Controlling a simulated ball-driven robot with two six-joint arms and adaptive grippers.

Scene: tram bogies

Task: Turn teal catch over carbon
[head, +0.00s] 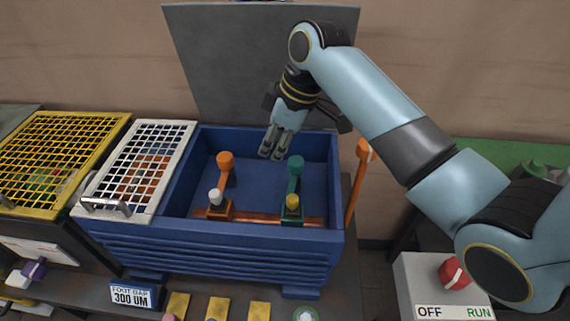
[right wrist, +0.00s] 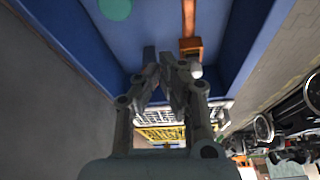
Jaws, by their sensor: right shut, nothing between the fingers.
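The teal catch (head: 294,185) stands inside an open blue box (head: 180,182). It has a round teal knob at its upper end and a teal base with a yellow knob at its lower end. An orange catch (head: 227,178) with a white-knobbed base is to its left. My right gripper (head: 270,152) is shut and empty, just up and left of the teal knob and apart from it. In the right wrist view the shut fingers (right wrist: 160,68) point into the box, with the teal knob (right wrist: 115,8) at the top edge. I cannot make out the carbon for certain. My left gripper is not shown.
A white mesh lid (head: 136,165) and a yellow mesh lid (head: 55,160) lie left of the box. An orange lever (head: 356,182) stands at its right side. A grey panel (head: 225,70) rises behind. A switch box with a red knob (head: 453,274) is at lower right.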

